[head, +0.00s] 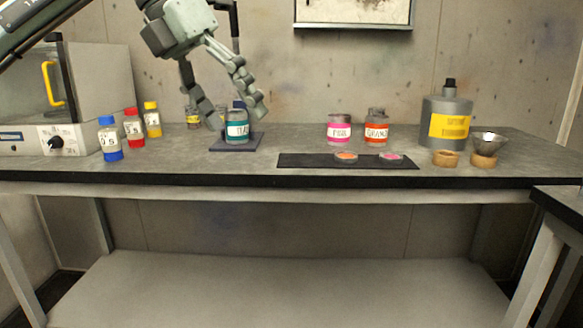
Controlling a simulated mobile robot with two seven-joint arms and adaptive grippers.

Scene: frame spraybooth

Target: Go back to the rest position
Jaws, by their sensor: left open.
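My left gripper (236,116) comes in from the upper left and points down over the bench. Its fingers are spread apart, one to each side of a teal-labelled jar (237,131). The jar stands upright on a small dark square plate (253,146). I cannot tell whether a finger touches the jar. My right gripper is not in view.
Blue, red and yellow bottles (133,127) stand left of the jar, beside a box-like machine (75,139). Pink (339,131) and orange (376,129) jars stand behind a dark mat (309,161) with two small dishes. A large grey bottle (437,107) stands at right.

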